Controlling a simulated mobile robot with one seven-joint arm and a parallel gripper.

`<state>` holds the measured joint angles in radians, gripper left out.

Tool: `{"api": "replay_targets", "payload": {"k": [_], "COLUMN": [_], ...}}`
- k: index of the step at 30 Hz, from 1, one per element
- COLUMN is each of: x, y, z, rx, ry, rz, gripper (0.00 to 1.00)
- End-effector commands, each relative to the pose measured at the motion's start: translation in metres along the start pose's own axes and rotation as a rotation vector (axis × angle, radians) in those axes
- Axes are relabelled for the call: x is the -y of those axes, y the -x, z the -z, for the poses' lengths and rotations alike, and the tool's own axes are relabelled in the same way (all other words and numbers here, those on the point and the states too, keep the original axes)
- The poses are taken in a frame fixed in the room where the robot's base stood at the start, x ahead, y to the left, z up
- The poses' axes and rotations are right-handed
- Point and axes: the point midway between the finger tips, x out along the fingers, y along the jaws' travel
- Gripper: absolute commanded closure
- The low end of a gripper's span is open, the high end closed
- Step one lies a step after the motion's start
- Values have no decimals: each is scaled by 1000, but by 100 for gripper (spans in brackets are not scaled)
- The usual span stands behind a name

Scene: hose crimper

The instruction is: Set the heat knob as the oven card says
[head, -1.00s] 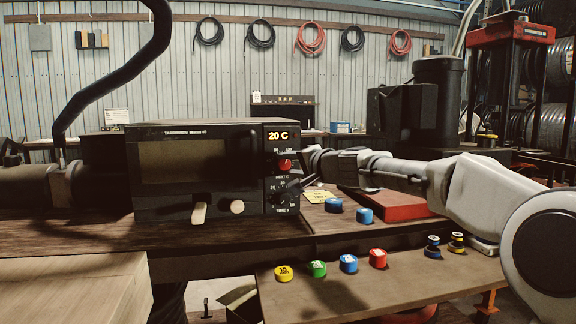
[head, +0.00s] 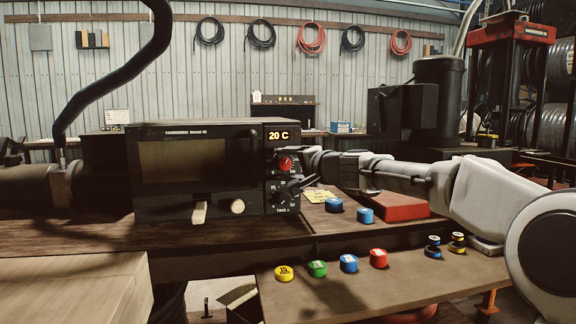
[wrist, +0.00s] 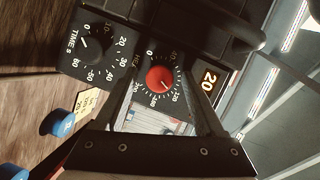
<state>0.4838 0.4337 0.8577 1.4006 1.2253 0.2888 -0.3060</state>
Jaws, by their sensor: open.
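The red heat knob (head: 285,163) sits below the display and above the time knob (head: 280,196). In the wrist view the red knob (wrist: 160,80) has a numbered dial around it. My gripper (head: 300,170) is at the oven's right front. In the wrist view its two fingers (wrist: 165,95) are open, one on each side of the red knob; I cannot tell whether they touch it. A yellow card (head: 318,196) lies right of the oven, its writing too small to read.
Two blue caps (head: 364,215) sit on the bench near the yellow card. A red box (head: 400,207) lies behind my arm. On the lower front shelf stand yellow, green, blue and red caps (head: 379,258). A black hose (head: 115,80) arches at left.

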Motion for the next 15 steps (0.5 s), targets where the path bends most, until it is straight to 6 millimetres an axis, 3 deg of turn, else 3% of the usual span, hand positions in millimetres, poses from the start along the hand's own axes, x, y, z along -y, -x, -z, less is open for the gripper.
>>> {"api": "replay_targets", "payload": {"k": [8, 15], "x": [1, 0], "y": [8, 36], "z": [2, 2], "rx": [-2, -4], "ry": [1, 2], "rz": [0, -2], "gripper": [29, 29]}}
